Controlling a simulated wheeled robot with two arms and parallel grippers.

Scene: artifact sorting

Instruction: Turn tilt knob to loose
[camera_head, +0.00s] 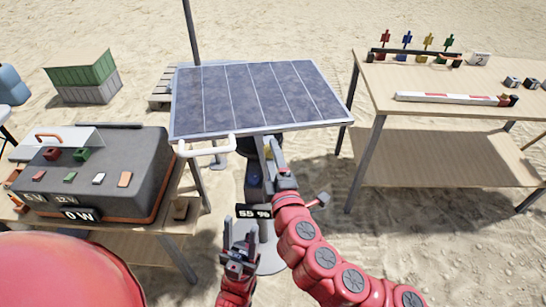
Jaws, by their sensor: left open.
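The solar panel (255,95) is tilted on a pole stand in the middle, with a white handle bar (206,148) at its front left corner. My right gripper (275,158) is under the panel's front edge by the pole, partly hiding the stand. Its jaws are too small to read. My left gripper (240,240) is open, lower down, in front of the stand's base and below the "55 %" display (254,212).
A dark control box (100,175) reading "0 W" and "12V" stands on the left table, with several coloured blocks. A wooden table (450,85) at right holds coloured pegs, a red-white bar (450,98) and small blocks. Green and grey crates (84,80) stand on the sand behind.

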